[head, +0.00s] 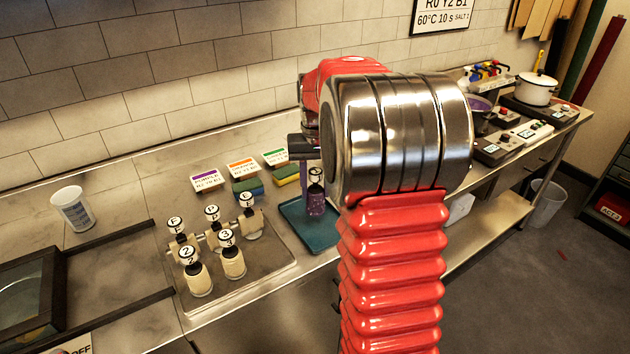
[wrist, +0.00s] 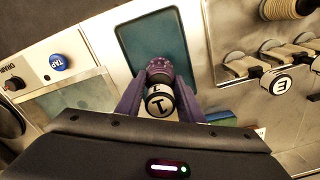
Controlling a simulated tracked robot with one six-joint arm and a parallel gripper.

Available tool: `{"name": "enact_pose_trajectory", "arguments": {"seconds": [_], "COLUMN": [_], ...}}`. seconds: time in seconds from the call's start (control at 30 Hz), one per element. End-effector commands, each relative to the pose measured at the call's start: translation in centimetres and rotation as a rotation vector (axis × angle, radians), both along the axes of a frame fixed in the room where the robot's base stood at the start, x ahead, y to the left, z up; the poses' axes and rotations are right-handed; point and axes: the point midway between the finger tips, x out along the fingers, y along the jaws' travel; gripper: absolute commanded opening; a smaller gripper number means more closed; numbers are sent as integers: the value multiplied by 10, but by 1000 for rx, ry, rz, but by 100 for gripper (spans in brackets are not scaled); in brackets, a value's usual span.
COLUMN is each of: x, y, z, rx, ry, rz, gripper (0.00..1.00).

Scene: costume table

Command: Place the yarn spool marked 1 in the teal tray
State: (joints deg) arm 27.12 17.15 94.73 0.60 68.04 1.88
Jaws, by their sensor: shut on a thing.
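The spool marked 1 (wrist: 160,103) has a white cap with a black 1. My gripper (wrist: 160,82) is shut on it, with purple fingers on both sides. In the head view the spool (head: 316,176) is upright under my wrist, with purple below its cap. The teal tray (head: 296,224) lies on the counter, and the spool is over it. In the wrist view the tray (wrist: 138,38) is behind the spool. I cannot tell whether the spool's base touches the tray. My arm hides part of the tray's right side.
A board (head: 268,268) left of the tray holds several spools, including ones marked 2 (head: 198,276) and 3 (head: 232,260). Sponges (head: 250,187) and label cards (head: 206,180) stand behind the tray. A cup (head: 73,208) is far left. A white pot (head: 536,88) is far right.

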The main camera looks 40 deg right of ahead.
Motion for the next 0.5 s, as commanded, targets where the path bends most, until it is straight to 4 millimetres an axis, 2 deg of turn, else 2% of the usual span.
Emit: {"name": "enact_pose_trajectory", "arguments": {"seconds": [0.3, 0.5], "x": [0, 0], "y": [1, 1], "z": [-21, -27], "rx": [1, 0], "ry": [2, -1], "rz": [1, 1], "gripper": [0, 0]}}
